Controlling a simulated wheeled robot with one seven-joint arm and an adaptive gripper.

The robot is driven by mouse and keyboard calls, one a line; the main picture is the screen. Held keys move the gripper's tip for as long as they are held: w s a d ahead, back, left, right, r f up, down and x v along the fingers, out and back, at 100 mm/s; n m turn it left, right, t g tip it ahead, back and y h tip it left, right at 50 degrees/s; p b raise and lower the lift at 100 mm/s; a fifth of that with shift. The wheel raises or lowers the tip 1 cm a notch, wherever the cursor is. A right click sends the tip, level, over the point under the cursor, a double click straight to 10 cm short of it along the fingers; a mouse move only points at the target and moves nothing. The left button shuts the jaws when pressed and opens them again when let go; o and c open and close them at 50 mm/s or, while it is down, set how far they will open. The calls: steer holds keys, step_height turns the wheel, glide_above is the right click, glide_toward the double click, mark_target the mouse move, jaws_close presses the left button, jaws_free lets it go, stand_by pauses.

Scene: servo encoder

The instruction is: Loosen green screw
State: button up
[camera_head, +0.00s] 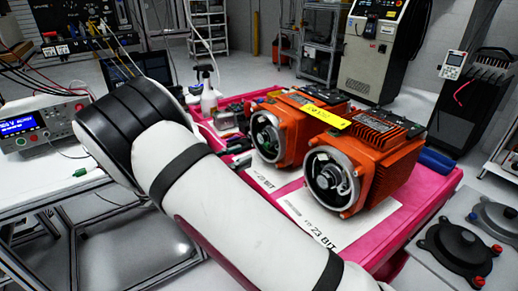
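Two orange motors stand side by side on a pink-topped cart (433,199). The left motor (298,127) has an open round end facing me, with a small green spot inside it (267,141). This may be the green screw, but it is too small to be sure. The right motor (378,163) also has an open round end, with metal parts and wires inside; I see no green there. My white and black arm crosses the foreground in front of the cart. My gripper is not in view.
A spray bottle (208,97) stands behind my arm. A bench with a power supply (42,123) is at left. Black round parts (459,246) sit on a grey surface at right.

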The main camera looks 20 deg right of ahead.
mark_target(265, 147)
steer(key=x, duration=0.7)
steer(key=shift+d, duration=0.15)
steer(key=shift+f, duration=0.1)
steer(key=shift+c, duration=0.3)
jaws_close()
